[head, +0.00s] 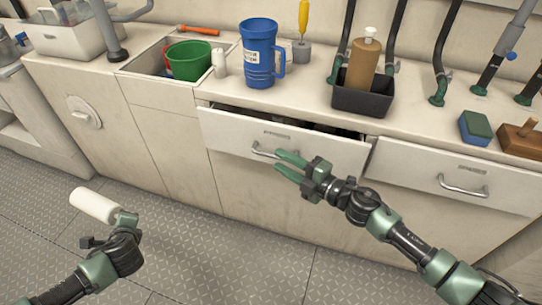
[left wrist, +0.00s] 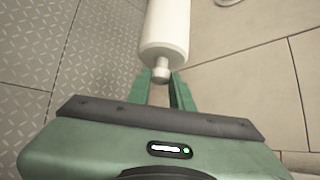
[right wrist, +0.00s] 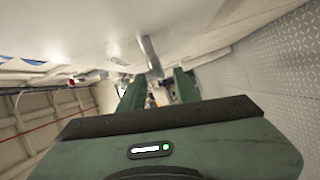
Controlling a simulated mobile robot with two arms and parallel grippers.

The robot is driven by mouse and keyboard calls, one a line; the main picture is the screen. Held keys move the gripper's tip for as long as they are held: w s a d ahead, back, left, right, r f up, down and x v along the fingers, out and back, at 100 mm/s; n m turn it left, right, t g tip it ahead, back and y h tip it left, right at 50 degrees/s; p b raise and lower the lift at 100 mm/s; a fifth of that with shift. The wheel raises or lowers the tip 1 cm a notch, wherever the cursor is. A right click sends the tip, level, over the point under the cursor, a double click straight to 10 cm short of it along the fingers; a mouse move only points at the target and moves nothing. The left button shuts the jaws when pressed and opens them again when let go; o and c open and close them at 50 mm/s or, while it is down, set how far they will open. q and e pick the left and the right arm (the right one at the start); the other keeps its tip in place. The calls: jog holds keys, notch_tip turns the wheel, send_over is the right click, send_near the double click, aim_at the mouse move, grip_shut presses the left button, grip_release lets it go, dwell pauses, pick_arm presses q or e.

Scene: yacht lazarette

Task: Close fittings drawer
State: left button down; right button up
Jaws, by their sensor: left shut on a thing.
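A white drawer (head: 230,133) under the counter stands partly open, with a dark gap and some contents showing behind its front. It has a label plate, too small to read, and a metal bar handle (head: 262,152). My right gripper (head: 279,163) is open in front of the drawer, close to the right part of the handle. In the right wrist view a metal bar, seemingly the handle (right wrist: 150,55), shows just beyond the fingers; I cannot tell whether they touch it. My left gripper (head: 124,217) is shut on a white bottle (head: 95,205) by its narrow neck, also seen in the left wrist view (left wrist: 166,30).
A second drawer (head: 450,180) with a handle sits to the right and looks shut. The counter holds a blue jug (head: 259,55), a green bucket (head: 190,60) in a sink, a pump bottle (head: 363,62) in a black tray, and a sponge (head: 475,128). The patterned floor below is clear.

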aim_at(272, 156)
jog(key=shift+x, duration=2.15)
grip_shut()
jog(key=shift+f, duration=0.1)
